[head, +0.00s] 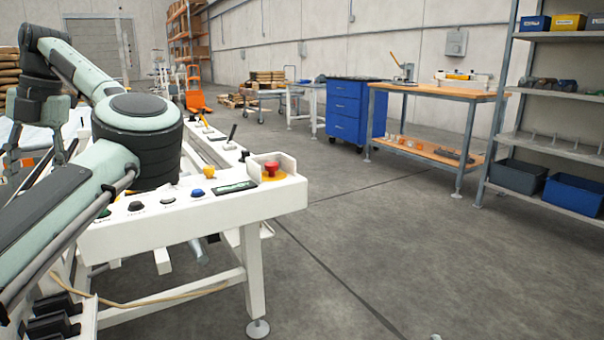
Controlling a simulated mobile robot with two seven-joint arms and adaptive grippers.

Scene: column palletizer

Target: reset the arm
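My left arm comes in from the lower left, bends above the control console, and folds back to the left edge. My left gripper (33,155) hangs at the left edge, fingers pointing down and spread apart. Nothing shows between them; part is close to the frame edge. My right gripper is out of view.
A blue drawer cabinet (346,113) and an orange-topped workbench (440,90) stand along the back. A grey shelf rack (560,145) with bins stands at right. An orange pallet jack (197,103) is farther back. The floor right of the console is clear.

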